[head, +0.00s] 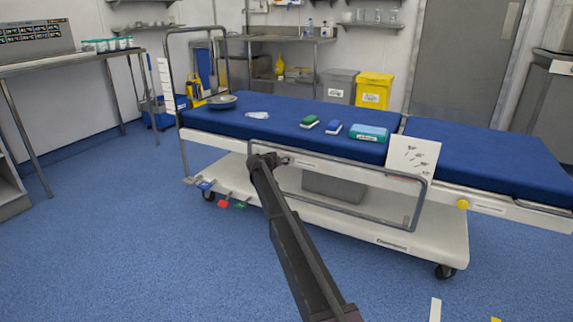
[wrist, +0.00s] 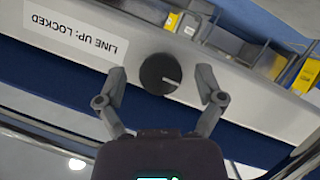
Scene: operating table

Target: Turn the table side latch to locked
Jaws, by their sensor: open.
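The latch is a round black knob (wrist: 160,74) on the table's pale side rail, with a white line lying about level and pointing right in the wrist view. A white label (wrist: 75,33) beside it, upside down in this view, reads "LINE UP: LOCKED". My gripper (wrist: 161,80) is open, one finger on each side of the knob with gaps showing; I cannot tell how deep the fingertips reach. In the head view my gripper (head: 273,159) is at the near side rail of the blue-topped operating table (head: 465,155), and the knob is not clear there.
A metal side rail frame (head: 340,218) hangs around my gripper's area. A yellow knob (head: 462,204) is farther right on the table side. A white sheet (head: 412,157) hangs over the edge. A teal box (head: 368,133) and several small items lie on top. The floor in front is mostly clear.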

